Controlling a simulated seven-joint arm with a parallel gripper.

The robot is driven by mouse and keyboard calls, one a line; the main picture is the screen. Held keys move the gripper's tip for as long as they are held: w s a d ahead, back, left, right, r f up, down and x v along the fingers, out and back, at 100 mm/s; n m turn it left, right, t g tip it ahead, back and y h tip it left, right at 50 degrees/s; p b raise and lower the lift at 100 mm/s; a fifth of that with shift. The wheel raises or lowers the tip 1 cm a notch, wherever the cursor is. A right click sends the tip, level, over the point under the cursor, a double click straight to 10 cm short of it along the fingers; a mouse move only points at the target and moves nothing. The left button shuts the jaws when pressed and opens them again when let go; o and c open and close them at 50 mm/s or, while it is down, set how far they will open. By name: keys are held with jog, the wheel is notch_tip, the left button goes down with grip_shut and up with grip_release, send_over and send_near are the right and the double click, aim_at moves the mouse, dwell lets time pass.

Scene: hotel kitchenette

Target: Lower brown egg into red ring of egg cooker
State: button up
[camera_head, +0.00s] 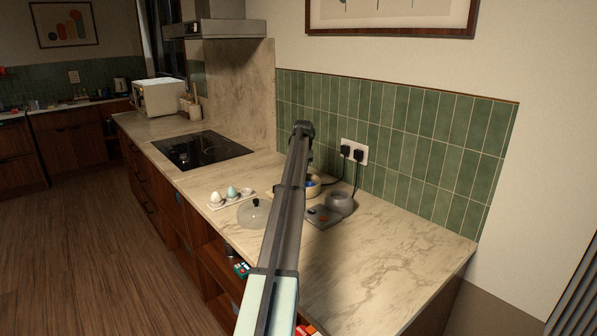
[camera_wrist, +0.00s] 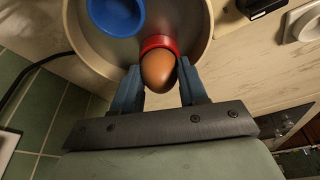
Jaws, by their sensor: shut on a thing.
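The brown egg (camera_wrist: 158,76) is between the fingers of my gripper (camera_wrist: 158,69) in the wrist view. My gripper is shut on it. The red ring (camera_wrist: 157,41) shows as an arc around the far side of the egg, inside the round, pale egg cooker (camera_wrist: 203,30). The egg hides the rest of the ring, and I cannot tell how deep it sits or whether it touches. A blue ring (camera_wrist: 117,14) is beside the red one. In the head view the egg cooker (camera_head: 313,190) is partly behind my arm, which hides the egg and gripper.
A white tray (camera_head: 217,206) with a white egg (camera_head: 215,198) and a teal egg (camera_head: 232,192) is to the left. A clear lid (camera_head: 253,213) lies near it. A grey appliance (camera_head: 325,216) stands right of the cooker, below plugged-in cords (camera_head: 357,168). The counter's right end is clear.

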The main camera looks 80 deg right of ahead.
jog(key=o, duration=0.8)
